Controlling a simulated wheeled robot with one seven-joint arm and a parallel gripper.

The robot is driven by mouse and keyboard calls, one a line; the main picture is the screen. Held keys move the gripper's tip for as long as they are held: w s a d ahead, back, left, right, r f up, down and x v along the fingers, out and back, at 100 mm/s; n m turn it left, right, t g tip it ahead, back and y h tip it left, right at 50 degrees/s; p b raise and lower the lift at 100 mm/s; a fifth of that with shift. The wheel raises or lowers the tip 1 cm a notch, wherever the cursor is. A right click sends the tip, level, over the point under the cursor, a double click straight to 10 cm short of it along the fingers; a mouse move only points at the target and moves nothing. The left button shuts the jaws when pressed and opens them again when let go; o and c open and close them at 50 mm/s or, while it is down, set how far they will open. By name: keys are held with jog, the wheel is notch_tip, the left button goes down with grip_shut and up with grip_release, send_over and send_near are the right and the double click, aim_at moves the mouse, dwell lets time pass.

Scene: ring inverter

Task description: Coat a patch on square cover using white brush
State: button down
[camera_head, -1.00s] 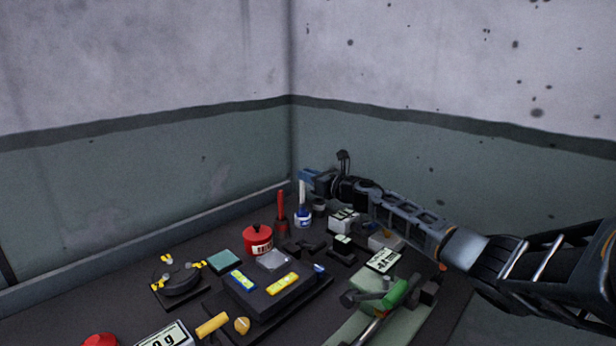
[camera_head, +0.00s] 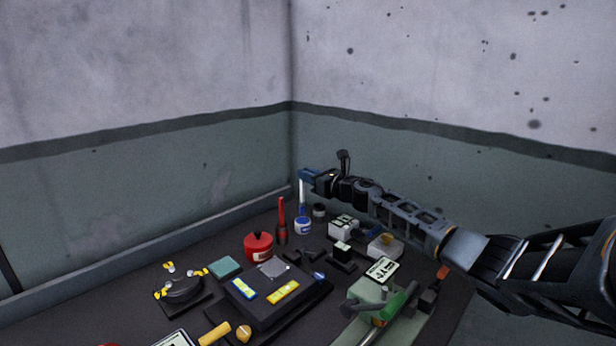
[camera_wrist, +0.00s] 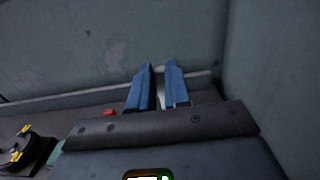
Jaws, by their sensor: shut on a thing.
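My gripper (camera_head: 306,175) is shut on the upper end of the white brush (camera_head: 303,192), above the back corner of the bench. The brush hangs upright, with its dark blue lower part showing just above a white and blue pot (camera_head: 303,226). I cannot tell whether its tip is clear of the pot. In the wrist view my two blue fingers (camera_wrist: 160,78) point at the wall, and the brush is mostly hidden there. A grey square piece (camera_head: 273,269), which looks like the square cover, lies on a dark box with yellow and blue labels, left of and nearer than the pot.
A red brush (camera_head: 281,222) in a dark holder and a red canister (camera_head: 259,247) stand left of the pot. A dark round jar (camera_head: 319,210) is close on its right. Pale blocks (camera_head: 343,226) and a green clamp-like tool (camera_head: 385,300) lie further right. Walls close the back corner.

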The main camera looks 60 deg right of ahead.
jog(key=shift+r+p, duration=0.9)
jog(key=shift+r, duration=1.2)
